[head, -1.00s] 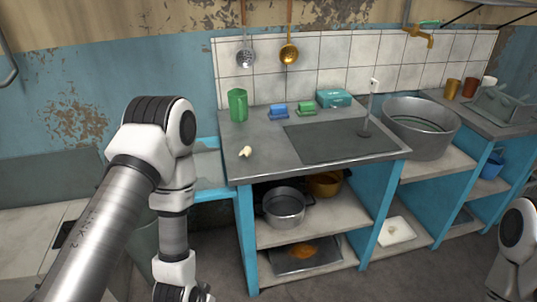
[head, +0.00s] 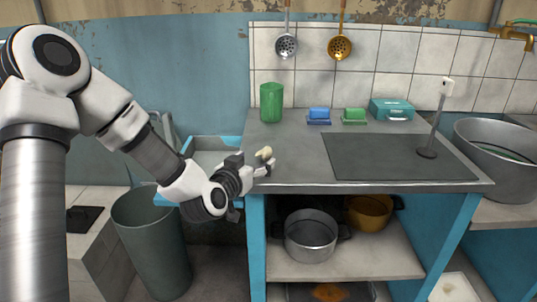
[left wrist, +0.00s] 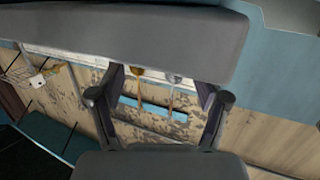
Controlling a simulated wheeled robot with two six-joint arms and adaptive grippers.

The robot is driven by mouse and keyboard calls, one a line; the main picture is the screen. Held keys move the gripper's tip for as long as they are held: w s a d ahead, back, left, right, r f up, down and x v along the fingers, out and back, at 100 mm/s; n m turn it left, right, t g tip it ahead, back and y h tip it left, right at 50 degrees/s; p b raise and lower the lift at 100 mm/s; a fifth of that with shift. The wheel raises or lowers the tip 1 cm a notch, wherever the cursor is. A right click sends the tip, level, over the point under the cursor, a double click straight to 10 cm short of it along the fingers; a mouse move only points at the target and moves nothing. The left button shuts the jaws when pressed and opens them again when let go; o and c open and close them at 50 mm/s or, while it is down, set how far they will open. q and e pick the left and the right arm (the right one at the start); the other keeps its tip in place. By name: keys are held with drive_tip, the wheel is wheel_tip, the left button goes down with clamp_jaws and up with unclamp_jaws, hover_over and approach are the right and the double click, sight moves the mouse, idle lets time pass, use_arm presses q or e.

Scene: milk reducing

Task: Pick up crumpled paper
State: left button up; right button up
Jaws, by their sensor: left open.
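The crumpled paper (head: 265,153) is a small cream-coloured lump near the left edge of the grey counter (head: 290,165). My left gripper (head: 262,166) reaches in from the left at the counter's front left corner, its fingers right by the paper. The head view does not show clearly whether they touch it. In the left wrist view, the two fingers of my left gripper (left wrist: 160,110) are spread apart with nothing visible between them but the far wall. I cannot make out the paper there. My right gripper is not in view.
A green cup (head: 271,102), a blue box (head: 319,115), a green box (head: 354,116) and a teal box (head: 392,109) stand along the back of the counter. A grey bin (head: 150,240) stands on the floor at left. Pots sit on the shelf below.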

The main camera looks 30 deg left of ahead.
sight(260, 157)
use_arm(q)
drive_tip(key=shift+w, duration=0.4)
drive_tip(key=b+x, duration=0.1)
drive_tip(key=x, duration=0.4)
drive_tip(key=shift+a+f, duration=0.1)
drive_tip(key=shift+f, duration=0.1)
drive_tip(key=shift+r, duration=0.15)
drive_tip(key=c, duration=0.8)
